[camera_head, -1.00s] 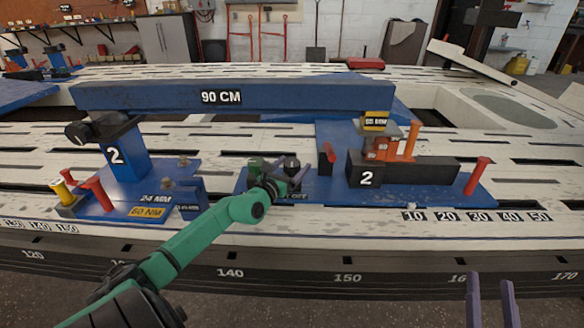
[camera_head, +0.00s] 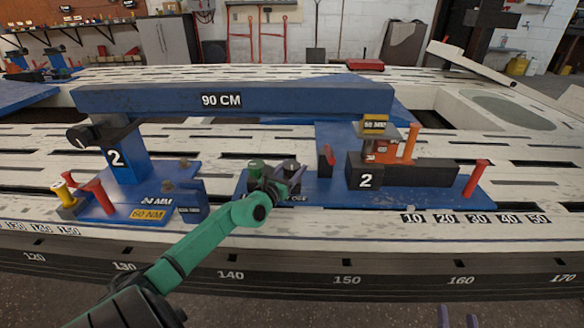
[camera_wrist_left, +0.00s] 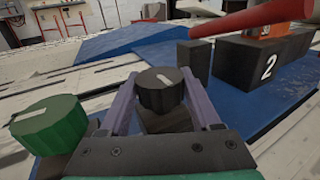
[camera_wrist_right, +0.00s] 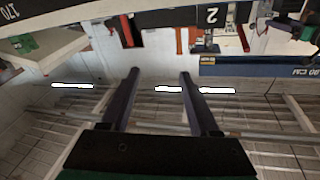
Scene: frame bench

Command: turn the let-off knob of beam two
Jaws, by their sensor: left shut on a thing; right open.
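A black round knob (camera_wrist_left: 160,88) with a white mark sits between the purple fingers of my left gripper (camera_wrist_left: 164,95) in the left wrist view. Those fingers are shut on its sides. In the head view my left gripper (camera_head: 276,180) is at the blue base plate of beam two and largely hides the knob. A small, partly covered label (camera_head: 297,199) lies beside it. A green knob (camera_wrist_left: 48,124) with a white mark stands left of the gripper. My right gripper (camera_wrist_right: 160,85) is open and empty; its fingertips show at the head view's bottom edge (camera_head: 458,317).
The blue 90 CM beam (camera_head: 150,98) spans above the plate. A black block marked 2 (camera_head: 365,172), an orange post (camera_head: 410,143) and red posts (camera_head: 476,178) stand right of the knob. A blue stand (camera_head: 125,160) marked 2 is on the left.

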